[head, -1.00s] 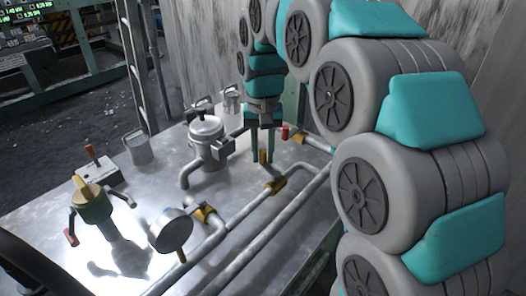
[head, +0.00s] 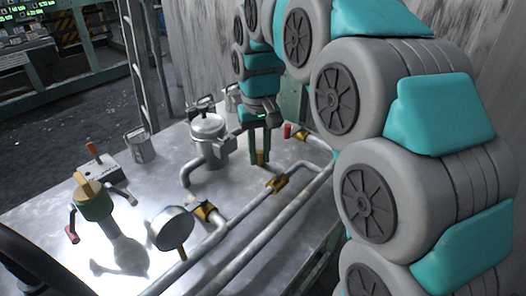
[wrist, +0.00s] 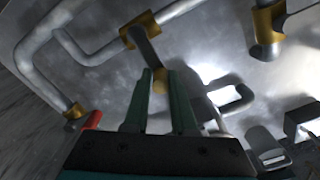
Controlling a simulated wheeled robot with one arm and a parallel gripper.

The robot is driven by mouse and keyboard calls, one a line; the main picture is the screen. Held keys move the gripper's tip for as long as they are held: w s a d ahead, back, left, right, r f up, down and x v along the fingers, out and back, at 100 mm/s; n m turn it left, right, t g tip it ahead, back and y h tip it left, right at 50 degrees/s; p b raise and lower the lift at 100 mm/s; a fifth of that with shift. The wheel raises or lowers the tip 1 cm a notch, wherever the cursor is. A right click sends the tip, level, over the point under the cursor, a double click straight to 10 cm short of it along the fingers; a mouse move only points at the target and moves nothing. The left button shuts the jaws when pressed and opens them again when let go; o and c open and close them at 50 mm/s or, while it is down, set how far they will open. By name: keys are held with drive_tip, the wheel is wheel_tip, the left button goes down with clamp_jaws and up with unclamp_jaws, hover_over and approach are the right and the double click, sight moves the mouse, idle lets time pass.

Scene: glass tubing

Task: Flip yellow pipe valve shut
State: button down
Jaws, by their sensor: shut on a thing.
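The yellow pipe valve has a brass-yellow body (head: 277,183) on a grey pipe in the middle of the table. Its handle stands up from the pipe, mostly hidden by my fingers in the head view. In the wrist view the valve body (wrist: 132,36) is at the top, and a grey lever (wrist: 147,52) runs from it to a yellow knob (wrist: 160,87) between my fingers. My gripper (head: 260,160) is shut on the handle, and its green fingers also show in the wrist view (wrist: 164,76).
A round gauge (head: 171,228) stands in front, beside another brass fitting (head: 206,211). A metal pot (head: 208,133) is left of my gripper. A red-handled valve (head: 288,130) is behind it. A green-and-yellow device (head: 93,200) stands at left.

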sight(259, 149)
drive_tip(key=shift+a, duration=0.1)
drive_tip(key=c, duration=0.8)
unclamp_jaws()
drive_tip(key=shift+o, duration=0.2)
drive_tip(key=shift+r, duration=0.1)
wheel_tip(259, 149, up, 7)
drive_tip(key=shift+f, duration=0.1)
drive_tip(key=shift+r, duration=0.35)
drive_tip(key=shift+s, duration=0.1)
drive_tip(key=s+d+f, duration=0.4)
drive_tip(key=s+f, duration=0.2)
drive_tip(key=s, duration=0.4)
drive_tip(key=s+d+f+m+g, duration=0.1)
drive_tip(key=s+d+f, duration=0.3)
drive_tip(key=s, duration=0.6)
drive_tip(key=s+d+f+m, duration=0.1)
drive_tip(key=s+d+f, duration=0.2)
drive_tip(key=s+f, duration=0.5)
drive_tip(key=shift+s+d+g, duration=0.4)
drive_tip(key=shift+s, duration=0.55)
